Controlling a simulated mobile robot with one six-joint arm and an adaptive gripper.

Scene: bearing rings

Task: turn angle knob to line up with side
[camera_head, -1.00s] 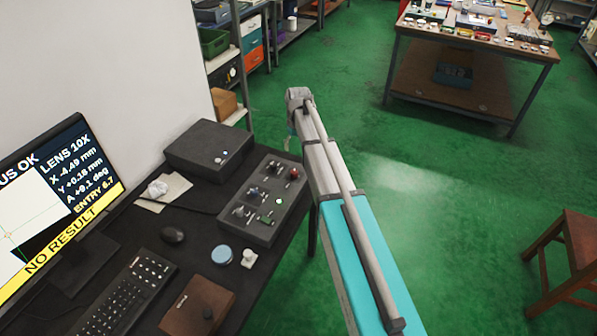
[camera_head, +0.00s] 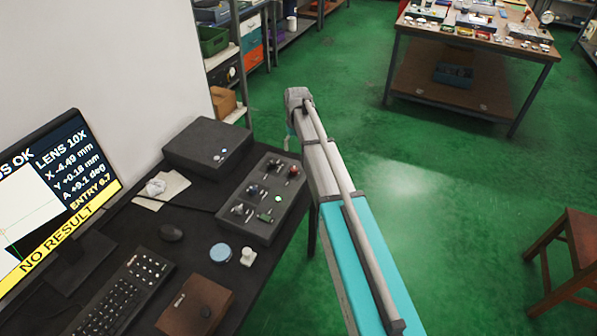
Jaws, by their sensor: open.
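The dark grey control box (camera_head: 246,228) stands on the black desk and carries several small knobs and levers, one with a red top (camera_head: 293,171). The controls are too small to tell which is the angle knob. The monitor (camera_head: 60,200) at the left reads LENS 10X, X -4.49 mm, Y +0.18 mm, A +9.1 deg and ENTRY 6.7, above a yellow NO RESULT bar. Its white shape has a slanted edge, partly cut off by the frame. My arm rises right of the box; my gripper is not visible.
A closed dark box (camera_head: 207,144) stands behind the control box. The keyboard (camera_head: 118,300), mouse (camera_head: 171,233), blue round tin (camera_head: 221,253), white piece (camera_head: 248,257) and brown case (camera_head: 196,304) crowd the desk's front. A stool (camera_head: 570,250) stands right; green floor is open between.

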